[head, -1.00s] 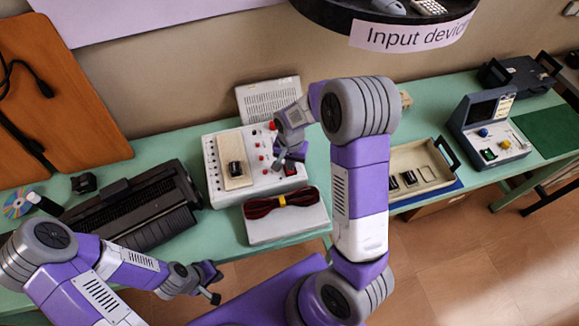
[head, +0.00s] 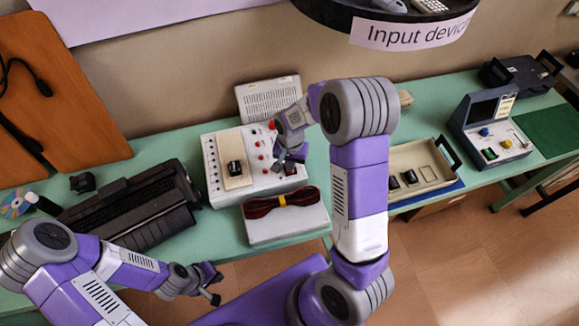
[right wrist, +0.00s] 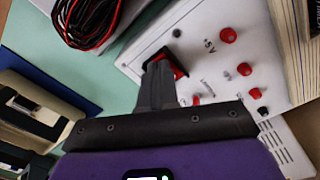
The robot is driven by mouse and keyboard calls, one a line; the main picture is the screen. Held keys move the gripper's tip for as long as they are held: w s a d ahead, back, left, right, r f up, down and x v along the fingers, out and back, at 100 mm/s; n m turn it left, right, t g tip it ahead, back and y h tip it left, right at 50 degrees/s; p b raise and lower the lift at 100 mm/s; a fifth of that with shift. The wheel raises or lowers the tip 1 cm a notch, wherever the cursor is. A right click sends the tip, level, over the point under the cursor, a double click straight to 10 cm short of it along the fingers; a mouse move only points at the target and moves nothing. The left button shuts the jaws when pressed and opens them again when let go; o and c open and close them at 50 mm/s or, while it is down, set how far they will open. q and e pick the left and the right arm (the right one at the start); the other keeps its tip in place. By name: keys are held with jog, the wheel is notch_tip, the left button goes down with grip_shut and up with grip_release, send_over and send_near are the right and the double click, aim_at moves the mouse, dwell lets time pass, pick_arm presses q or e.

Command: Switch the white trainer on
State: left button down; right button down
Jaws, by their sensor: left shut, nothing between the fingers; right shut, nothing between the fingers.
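The white trainer (head: 258,180) is a white box with a small board, red knobs and terminals on the green table, in the middle of the head view. Its red rocker switch in a black frame (right wrist: 179,70) shows in the right wrist view, partly hidden behind my fingertips. My right gripper (head: 284,164) is shut and empty, its tips over the switch; it also shows in the right wrist view (right wrist: 156,72). Whether the tips touch the switch, and which way the rocker lies, I cannot tell. My left gripper (head: 212,286) is shut and empty, in front of the table.
A white box with red and black cables (head: 285,228) lies in front of the trainer. A black printer-like machine (head: 130,215) is on its left, a beige tray (head: 425,165) on its right. A pale vented case (head: 268,98) stands behind it.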

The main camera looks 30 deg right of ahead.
jog(key=shift+f+b, duration=0.3)
jog(key=shift+f, duration=0.15)
jog(key=shift+r+p, duration=2.8)
jog(key=shift+r, duration=0.75)
